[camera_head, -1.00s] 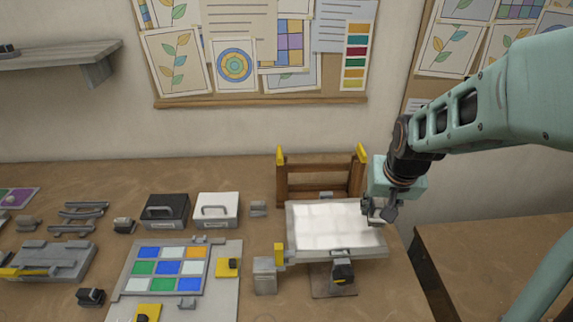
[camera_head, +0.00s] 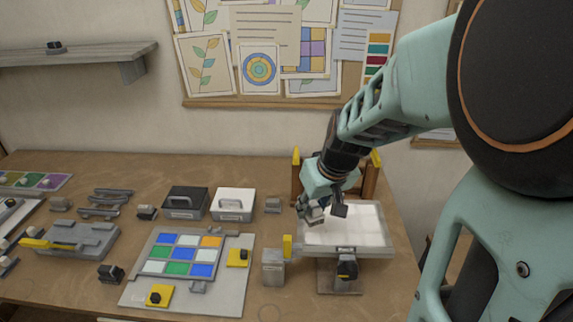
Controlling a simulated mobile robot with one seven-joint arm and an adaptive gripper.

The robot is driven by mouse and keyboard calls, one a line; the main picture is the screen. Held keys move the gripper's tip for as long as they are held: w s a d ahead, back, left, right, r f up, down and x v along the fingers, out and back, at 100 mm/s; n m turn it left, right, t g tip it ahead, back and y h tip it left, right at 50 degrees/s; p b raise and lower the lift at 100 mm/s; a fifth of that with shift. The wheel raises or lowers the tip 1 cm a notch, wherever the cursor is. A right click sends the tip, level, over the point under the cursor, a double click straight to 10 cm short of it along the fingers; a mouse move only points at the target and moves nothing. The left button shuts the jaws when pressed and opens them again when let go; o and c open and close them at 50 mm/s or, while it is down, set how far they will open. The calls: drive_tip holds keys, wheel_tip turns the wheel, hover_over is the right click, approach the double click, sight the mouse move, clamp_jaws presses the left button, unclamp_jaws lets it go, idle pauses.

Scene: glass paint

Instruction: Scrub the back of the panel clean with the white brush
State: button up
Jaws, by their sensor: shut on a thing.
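A pale, bright panel (camera_head: 368,224) lies tilted in a grey frame on a stand (camera_head: 337,275) at the right of the table. My gripper (camera_head: 312,217) is over the panel's left edge, pointing down. It is shut on a small pale thing, which I take to be the white brush; the fingers mostly hide it. I cannot tell whether the brush touches the panel. Any marks on the panel are too faint to make out.
A wooden rack with yellow tips (camera_head: 376,165) stands behind the panel. A grey block (camera_head: 273,268) stands left of it. Further left are a white handled box (camera_head: 233,216), a black handled box (camera_head: 186,200) and a board with coloured squares (camera_head: 240,275).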

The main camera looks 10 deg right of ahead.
drive_tip(key=n+y, duration=0.1)
drive_tip(key=n, duration=0.2)
drive_tip(key=shift+d+f+b, duration=0.1)
drive_tip(key=shift+b, duration=0.2)
drive_tip(key=shift+n+g+y, duration=0.4)
drive_tip(key=shift+n+g, duration=0.1)
drive_tip(key=shift+n, duration=0.7)
drive_tip(key=n, duration=0.1)
drive_tip(key=n+g, duration=0.1)
drive_tip(key=n, duration=0.1)
drive_tip(key=r+n+y+b, duration=0.1)
drive_tip(key=shift+w+a+r, duration=0.1)
drive_tip(key=shift+w+a, duration=0.15)
drive_tip(key=shift+a, duration=0.05)
drive_tip(key=n, duration=0.1)
drive_tip(key=n+g, duration=0.1)
drive_tip(key=r+n, duration=0.1)
drive_tip(key=shift+w+a+b, duration=0.15)
drive_tip(key=shift+a+b, duration=0.1)
drive_tip(key=shift+b, duration=0.05)
drive_tip(key=shift+f+n+g, duration=0.2)
drive_tip(key=shift+n+g, duration=0.1)
drive_tip(key=shift+f+b, duration=0.9)
drive_tip(key=shift+f, duration=0.3)
